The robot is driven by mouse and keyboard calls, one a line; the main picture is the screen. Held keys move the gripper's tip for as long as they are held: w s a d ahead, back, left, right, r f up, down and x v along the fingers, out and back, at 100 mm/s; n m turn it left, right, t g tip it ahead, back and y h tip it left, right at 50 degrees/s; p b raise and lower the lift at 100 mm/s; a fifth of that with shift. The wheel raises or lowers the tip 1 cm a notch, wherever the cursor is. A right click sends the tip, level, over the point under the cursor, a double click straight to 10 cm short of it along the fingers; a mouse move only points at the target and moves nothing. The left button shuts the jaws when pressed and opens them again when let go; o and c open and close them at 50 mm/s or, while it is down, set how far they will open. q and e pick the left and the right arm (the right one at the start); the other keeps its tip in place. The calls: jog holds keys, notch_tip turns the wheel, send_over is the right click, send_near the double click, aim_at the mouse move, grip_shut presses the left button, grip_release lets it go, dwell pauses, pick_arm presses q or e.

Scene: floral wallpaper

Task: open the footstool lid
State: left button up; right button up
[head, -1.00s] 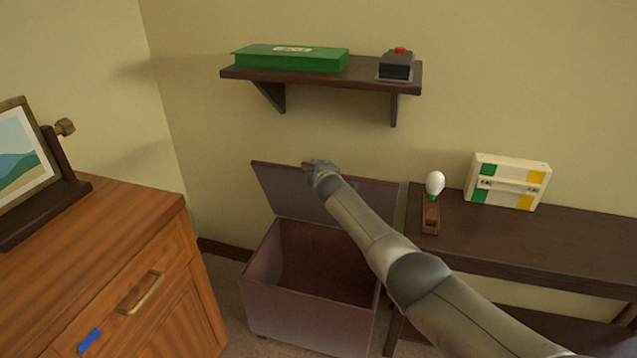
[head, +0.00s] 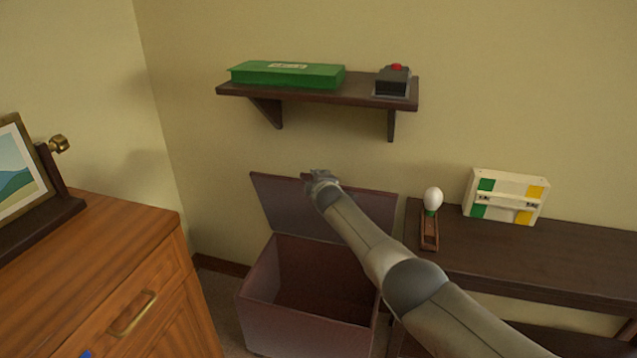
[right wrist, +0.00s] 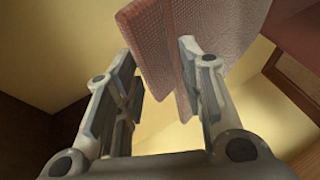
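The footstool (head: 305,333) is a dull reddish-purple box standing on the floor, its dark inside showing. Its lid (head: 277,203) stands raised at the back, leaning near the wall. My right gripper (head: 319,175) is at the lid's top edge in the head view, and my forearm hides part of the lid. In the right wrist view my right gripper (right wrist: 160,70) has its fingers spread. The textured lid (right wrist: 158,40) shows between them, close to the right-hand finger, with a gap to the left-hand one. My left gripper is not in view.
A wooden cabinet (head: 95,265) stands at left with a framed picture (head: 20,172). A wall shelf (head: 330,93) above holds a green box (head: 287,75) and a red-buttoned device (head: 393,81). A dark table (head: 560,256) at right holds a bulb-like object (head: 432,199) and a white case (head: 505,195).

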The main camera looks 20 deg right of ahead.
jog(key=shift+s+f, duration=0.1)
jog(key=shift+f, duration=0.1)
jog(key=shift+s, duration=0.15)
jog(key=v, duration=1.1)
jog(key=shift+s+r, duration=0.2)
jog(key=shift+r, duration=0.2)
jog(key=shift+a+f, duration=0.1)
